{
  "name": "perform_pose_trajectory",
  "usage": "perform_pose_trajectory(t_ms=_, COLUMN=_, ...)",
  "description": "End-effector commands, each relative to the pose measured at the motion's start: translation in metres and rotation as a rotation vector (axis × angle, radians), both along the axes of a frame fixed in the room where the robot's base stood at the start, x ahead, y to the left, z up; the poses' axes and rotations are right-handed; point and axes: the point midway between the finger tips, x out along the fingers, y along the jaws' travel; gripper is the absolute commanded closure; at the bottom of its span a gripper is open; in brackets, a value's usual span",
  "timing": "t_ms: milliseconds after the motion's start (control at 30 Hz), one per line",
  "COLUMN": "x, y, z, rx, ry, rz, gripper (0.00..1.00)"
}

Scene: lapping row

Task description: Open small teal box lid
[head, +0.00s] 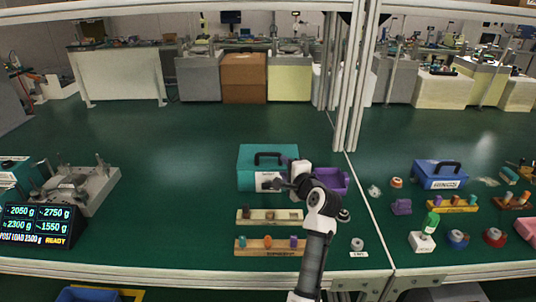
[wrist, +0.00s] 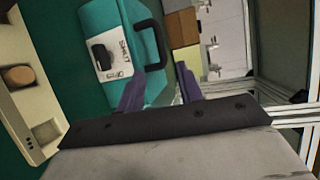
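The small teal box (head: 250,174) stands on the green bench in the head view, and its lid looks closed. It has a black handle (head: 268,155) and a white label on its front, partly covered by my gripper. In the wrist view the teal box (wrist: 102,18) fills the upper middle, with its handle (wrist: 158,35), label and a dark latch-like part (wrist: 102,56). My gripper (wrist: 160,70) is open, its two purple fingers apart, pointing at the box. One end of the handle shows between the fingertips; I cannot tell whether they touch it.
A purple bin (head: 332,181) stands right beside the teal box, behind my arm. A metal fixture (head: 85,187) and a display (head: 38,225) stand at left. An upright post (head: 352,95) rises behind right. Bench left of the box is clear.

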Motion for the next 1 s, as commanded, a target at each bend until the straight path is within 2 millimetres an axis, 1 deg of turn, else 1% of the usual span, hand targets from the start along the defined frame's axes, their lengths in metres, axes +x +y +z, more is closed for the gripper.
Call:
perform_pose_trajectory(t_ms=167, x=0.022, y=0.011, z=-0.001, rx=-0.001, ry=0.0, rz=0.003, gripper=0.64)
perform_pose_trajectory(t_ms=400, x=0.065, y=0.03, z=-0.009, rx=-0.002, ry=-0.001, rz=0.002, gripper=0.64)
perform_pose_trajectory(t_ms=600, x=0.095, y=0.042, z=-0.015, rx=-0.003, ry=-0.002, rz=0.002, gripper=0.64)
perform_pose_trajectory(t_ms=800, x=0.115, y=0.051, z=-0.02, rx=-0.005, ry=-0.003, rz=0.002, gripper=0.64)
perform_pose_trajectory(t_ms=1000, x=0.122, y=0.054, z=-0.022, rx=-0.006, ry=-0.004, rz=0.002, gripper=0.64)
